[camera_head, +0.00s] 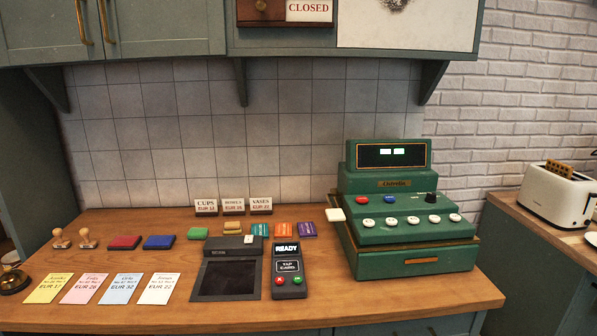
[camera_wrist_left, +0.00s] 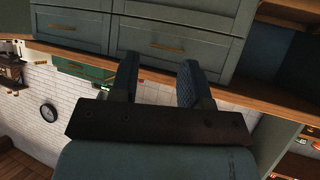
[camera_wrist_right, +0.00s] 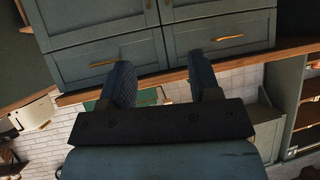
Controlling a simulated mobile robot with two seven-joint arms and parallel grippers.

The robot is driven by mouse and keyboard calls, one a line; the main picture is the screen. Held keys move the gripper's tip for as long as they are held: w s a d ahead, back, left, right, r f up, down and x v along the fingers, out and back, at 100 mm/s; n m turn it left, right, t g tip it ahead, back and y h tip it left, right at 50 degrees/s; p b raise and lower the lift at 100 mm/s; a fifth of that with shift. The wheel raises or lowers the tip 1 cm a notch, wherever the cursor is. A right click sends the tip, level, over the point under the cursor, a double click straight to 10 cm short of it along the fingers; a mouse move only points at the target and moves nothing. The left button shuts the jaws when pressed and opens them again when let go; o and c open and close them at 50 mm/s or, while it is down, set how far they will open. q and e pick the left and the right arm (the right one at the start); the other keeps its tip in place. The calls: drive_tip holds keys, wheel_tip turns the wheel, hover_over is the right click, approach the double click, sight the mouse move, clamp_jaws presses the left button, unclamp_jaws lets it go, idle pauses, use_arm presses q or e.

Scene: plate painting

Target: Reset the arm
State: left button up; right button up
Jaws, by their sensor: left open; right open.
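My left gripper (camera_wrist_left: 158,82) shows in the left wrist view with its two dark fingers apart and nothing between them. My right gripper (camera_wrist_right: 164,84) shows in the right wrist view, also open and empty. Both face the front of the grey-green cabinet drawers, with the wooden counter edge beyond the fingers. Neither arm nor gripper shows in the head view. A green cash register (camera_head: 400,215) stands on the right of the wooden counter (camera_head: 330,312) in the head view.
A card reader (camera_head: 289,270) and a dark pad (camera_head: 227,279) lie mid-counter. Coloured cards (camera_head: 121,289), ink pads (camera_head: 125,242), wooden stamps (camera_head: 88,238) and price signs (camera_head: 233,206) are spread leftward. A bell (camera_head: 13,281) sits at the left edge. A toaster (camera_head: 556,197) stands on the right counter.

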wheel_tip(320, 180, up, 10)
drive_tip(key=p, duration=1.1)
drive_tip(key=shift+s+d+r+p, duration=0.25)
drive_tip(key=shift+s+d+p, duration=0.1)
drive_tip(key=shift+s+d, duration=0.1)
